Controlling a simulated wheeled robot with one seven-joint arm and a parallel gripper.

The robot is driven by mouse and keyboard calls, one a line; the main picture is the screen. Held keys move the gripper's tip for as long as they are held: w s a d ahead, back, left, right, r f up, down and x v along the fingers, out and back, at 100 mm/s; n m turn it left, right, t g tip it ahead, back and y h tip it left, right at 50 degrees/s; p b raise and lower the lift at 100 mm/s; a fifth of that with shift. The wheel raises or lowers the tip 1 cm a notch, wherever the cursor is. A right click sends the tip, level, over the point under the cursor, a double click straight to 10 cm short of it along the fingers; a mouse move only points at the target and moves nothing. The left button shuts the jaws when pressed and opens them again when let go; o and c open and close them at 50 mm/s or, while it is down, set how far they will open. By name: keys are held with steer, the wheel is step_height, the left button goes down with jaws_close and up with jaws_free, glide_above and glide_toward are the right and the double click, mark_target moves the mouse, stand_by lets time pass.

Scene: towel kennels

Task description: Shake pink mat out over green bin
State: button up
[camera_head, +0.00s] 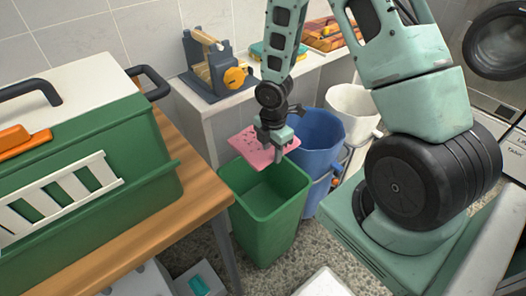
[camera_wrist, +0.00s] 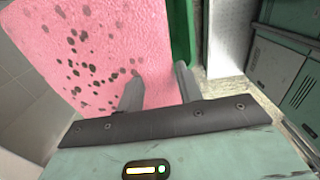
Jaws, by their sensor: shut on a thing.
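The pink mat (camera_head: 250,148) hangs from my gripper (camera_head: 273,146) above the back of the green bin (camera_head: 265,205). In the wrist view the pink mat (camera_wrist: 100,50) fills the upper left, and several dark specks lie on its face. My gripper (camera_wrist: 160,85) is shut on the mat's edge. The green bin stands upright on the floor and its visible inside looks empty. A strip of green (camera_wrist: 181,35) beside the mat in the wrist view seems to be the bin. The bin's far rim is partly hidden by the mat.
A blue bin (camera_head: 318,145) and a white bin (camera_head: 352,112) stand right of the green one. A wooden table (camera_head: 195,215) with a green carrier (camera_head: 90,170) is at the left. A white counter (camera_head: 215,110) holding a wooden-roller device (camera_head: 215,70) lies behind.

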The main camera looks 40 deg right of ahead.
step_height(320, 180, down, 2)
steer(key=shift+f, duration=0.1)
step_height(320, 180, up, 8)
steer(key=p, duration=0.7)
steer(key=shift+f, duration=0.1)
step_height(320, 180, down, 8)
steer(key=b, duration=0.5)
steer(key=shift+r+b, duration=0.25)
steer(key=shift+b, duration=0.1)
step_height(320, 180, up, 8)
steer(key=p, duration=0.7)
steer(key=shift+f, duration=0.25)
step_height(320, 180, down, 8)
steer(key=b, duration=0.6)
steer(key=shift+r, duration=0.35)
